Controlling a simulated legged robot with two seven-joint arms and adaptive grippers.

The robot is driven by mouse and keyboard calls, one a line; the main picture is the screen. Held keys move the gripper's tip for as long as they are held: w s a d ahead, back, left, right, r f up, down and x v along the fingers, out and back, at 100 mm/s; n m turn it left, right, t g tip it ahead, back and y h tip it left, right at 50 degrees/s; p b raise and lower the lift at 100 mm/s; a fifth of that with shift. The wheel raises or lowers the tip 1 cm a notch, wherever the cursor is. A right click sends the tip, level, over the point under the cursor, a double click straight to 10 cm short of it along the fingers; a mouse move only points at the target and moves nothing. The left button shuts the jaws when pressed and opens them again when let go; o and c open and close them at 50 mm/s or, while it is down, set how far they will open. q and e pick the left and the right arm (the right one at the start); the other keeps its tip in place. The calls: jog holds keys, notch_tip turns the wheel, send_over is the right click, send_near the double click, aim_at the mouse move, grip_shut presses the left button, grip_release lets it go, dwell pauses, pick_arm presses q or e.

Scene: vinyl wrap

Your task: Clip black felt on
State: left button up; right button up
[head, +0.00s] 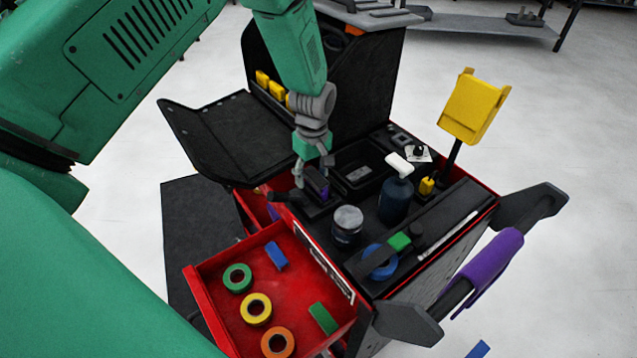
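My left gripper (313,173) reaches down from the top over the black top tray of a red and black cart. A small purple and black piece (317,184) is at its fingertips, beside a dark block in the tray. I cannot tell whether the fingers are closed on this piece or only next to it. No black felt stands out clearly against the dark tray. My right gripper is not in view.
The cart's open red drawer (205,298) holds tape rolls and small blue and green pieces. A dark bottle with a white top (395,198), a grey-lidded jar (347,224) and a blue roll (380,262) stand on top. A yellow holder (474,106) rises at right.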

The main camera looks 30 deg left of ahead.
aim_at(313, 172)
pick_arm(q)
notch_tip(313, 172, up, 12)
jog(key=shift+w, duration=0.25)
dwell(0.4)
